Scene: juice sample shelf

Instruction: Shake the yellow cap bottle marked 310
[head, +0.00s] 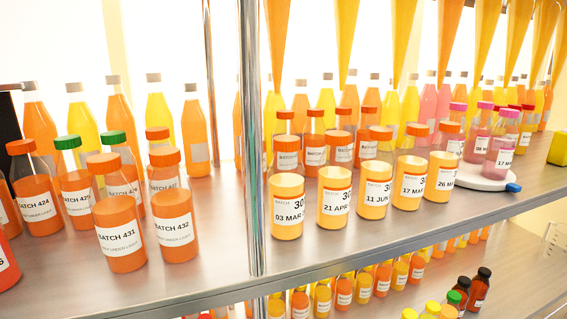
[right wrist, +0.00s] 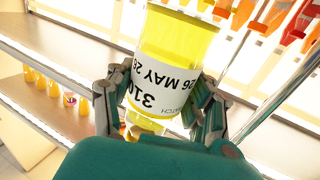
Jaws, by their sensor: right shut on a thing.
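In the right wrist view my right gripper (right wrist: 160,92) is shut on a bottle (right wrist: 185,45) of yellow liquid. Its white label reads 310 and 26 MAY and appears upside down in that picture. One finger lies on each side of it. The bottle's cap cannot be made out. Neither gripper shows in the head view, and my left gripper is in neither view.
A white round device (head: 480,183) sits at right. The shelf's front strip is clear.

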